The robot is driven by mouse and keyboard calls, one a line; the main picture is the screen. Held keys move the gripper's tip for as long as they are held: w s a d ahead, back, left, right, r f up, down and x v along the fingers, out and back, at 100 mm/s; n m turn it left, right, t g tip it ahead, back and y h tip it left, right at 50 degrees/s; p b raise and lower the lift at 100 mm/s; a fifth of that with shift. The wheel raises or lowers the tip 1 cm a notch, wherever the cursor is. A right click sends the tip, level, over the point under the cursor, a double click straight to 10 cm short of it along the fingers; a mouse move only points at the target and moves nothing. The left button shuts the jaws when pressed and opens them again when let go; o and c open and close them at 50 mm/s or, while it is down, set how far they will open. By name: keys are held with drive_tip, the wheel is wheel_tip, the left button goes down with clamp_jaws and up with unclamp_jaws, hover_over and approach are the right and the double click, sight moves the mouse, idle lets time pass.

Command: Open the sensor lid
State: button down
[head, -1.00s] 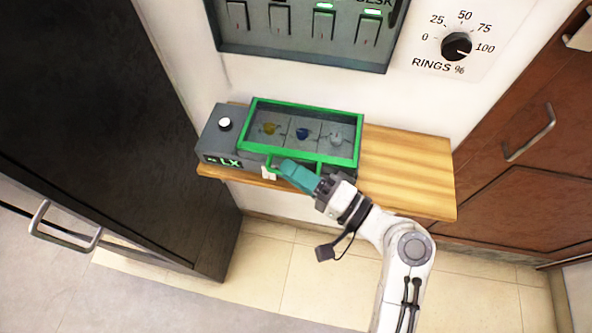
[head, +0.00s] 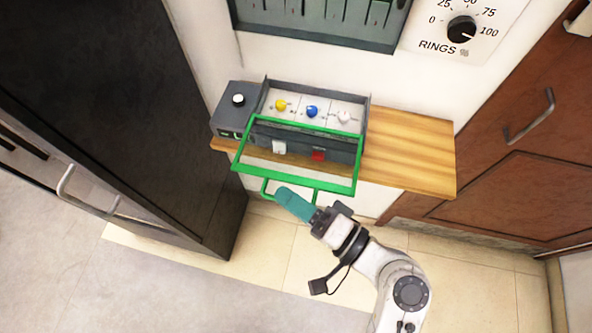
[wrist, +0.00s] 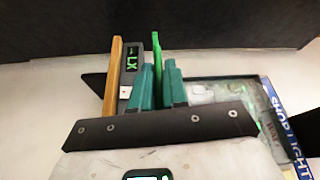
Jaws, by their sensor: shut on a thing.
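The sensor lid (head: 243,150) is a clear panel in a green frame. It lies toward me in front of the grey sensor box (head: 228,112), its far edge near the front of the open well. Yellow (head: 281,105), blue (head: 312,111) and white (head: 344,117) knobs show uncovered in the well. My gripper (head: 284,192) has teal fingers shut on the lid's green handle (head: 266,184) at its near edge. In the wrist view a green bar (wrist: 156,50) stands between the fingers. I cannot tell how far the lid tilts.
The box stands on a wooden shelf (head: 410,150), bare at the right. A dark cabinet door (head: 120,110) with a metal handle stands at left, a brown door (head: 520,170) at right. A switch panel (head: 320,40) and a rings dial (head: 462,30) are on the wall above.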

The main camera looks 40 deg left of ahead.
drive_tip(key=shift+s+f, duration=0.1)
drive_tip(key=c, duration=1.2)
unclamp_jaws()
drive_tip(key=shift+d, duration=0.1)
drive_tip(key=d+b, duration=0.1)
drive_tip(key=d, duration=0.2)
drive_tip(key=w+d, duration=0.1)
drive_tip(key=d, duration=0.3)
drive_tip(key=d+b, duration=0.1)
drive_tip(key=d, duration=0.2)
drive_tip(key=shift+w+d+f+b, duration=0.3)
drive_tip(key=shift+w+d+b, duration=0.05)
drive_tip(key=shift+w, duration=0.05)
